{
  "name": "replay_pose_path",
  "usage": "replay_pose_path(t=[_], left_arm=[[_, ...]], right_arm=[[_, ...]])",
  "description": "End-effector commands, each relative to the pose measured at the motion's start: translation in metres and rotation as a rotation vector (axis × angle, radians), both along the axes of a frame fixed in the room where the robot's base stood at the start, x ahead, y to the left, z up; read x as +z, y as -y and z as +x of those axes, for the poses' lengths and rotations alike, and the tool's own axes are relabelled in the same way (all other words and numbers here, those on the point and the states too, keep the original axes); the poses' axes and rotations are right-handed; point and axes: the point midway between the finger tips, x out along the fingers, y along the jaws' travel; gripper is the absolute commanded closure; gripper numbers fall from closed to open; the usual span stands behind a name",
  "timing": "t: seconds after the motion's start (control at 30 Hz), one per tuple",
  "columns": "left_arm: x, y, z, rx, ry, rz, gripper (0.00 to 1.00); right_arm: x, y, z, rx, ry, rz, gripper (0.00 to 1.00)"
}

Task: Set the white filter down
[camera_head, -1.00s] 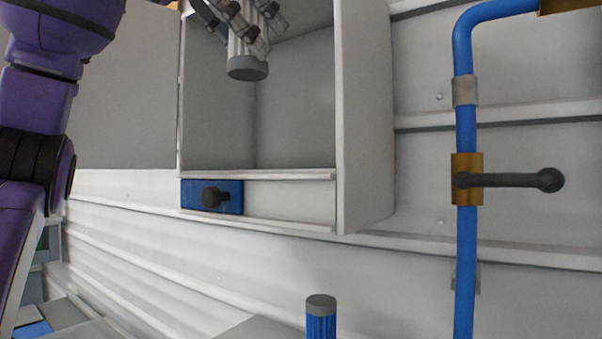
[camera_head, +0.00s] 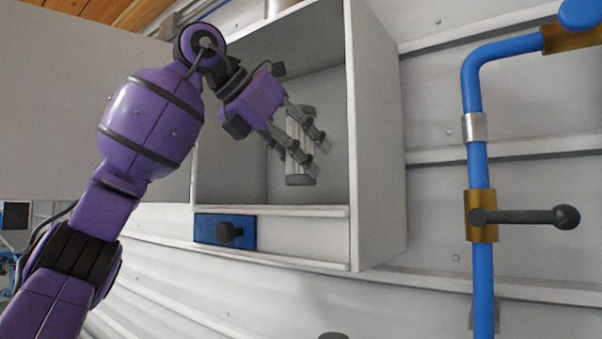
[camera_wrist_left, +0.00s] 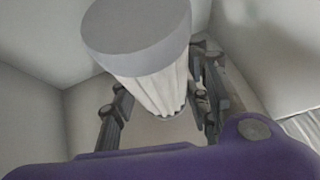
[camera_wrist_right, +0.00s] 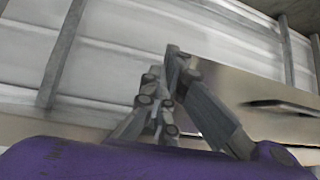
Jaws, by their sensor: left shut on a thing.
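The white filter (camera_head: 294,132) is a ribbed white cylinder with grey end caps. It is upright, slightly tilted, inside the open grey cabinet (camera_head: 377,150). My left gripper (camera_head: 318,158) reaches in from the left, its fingers shut around the filter's side. In the left wrist view the filter (camera_wrist_left: 155,88) sits between the two fingers (camera_wrist_left: 160,105), its grey cap toward the camera. Its lower cap appears above the cabinet floor; I cannot tell whether it touches. My right gripper (camera_wrist_right: 165,90) shows only in its own wrist view, its fingers together and empty.
A blue latch plate with a dark knob (camera_head: 228,234) is below the cabinet opening. A blue pipe (camera_head: 481,275) with a dark lever handle (camera_head: 530,217) runs down the wall to the right. The cabinet interior around the filter looks otherwise empty.

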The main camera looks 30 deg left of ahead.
Motion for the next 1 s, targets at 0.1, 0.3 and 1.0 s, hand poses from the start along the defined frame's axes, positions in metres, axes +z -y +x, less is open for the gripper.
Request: replay_pose_path(t=[0.1, 0.3, 1.0], left_arm=[[-0.017, -0.002, 0.002, 0.002, -0.002, 0.003, 0.88], [-0.031, -0.001, 0.001, 0.002, 0.0, 0.001, 0.88], [-0.036, 0.0, 0.002, 0.001, -0.001, 0.0, 0.39]], right_arm=[[-0.001, 0.001, -0.001, -0.001, -0.003, -0.001, 1.0], [0.001, 0.001, 0.0, -0.001, 0.001, -0.001, 1.0], [-0.001, -0.001, -0.002, 0.001, -0.004, 0.001, 1.0]])
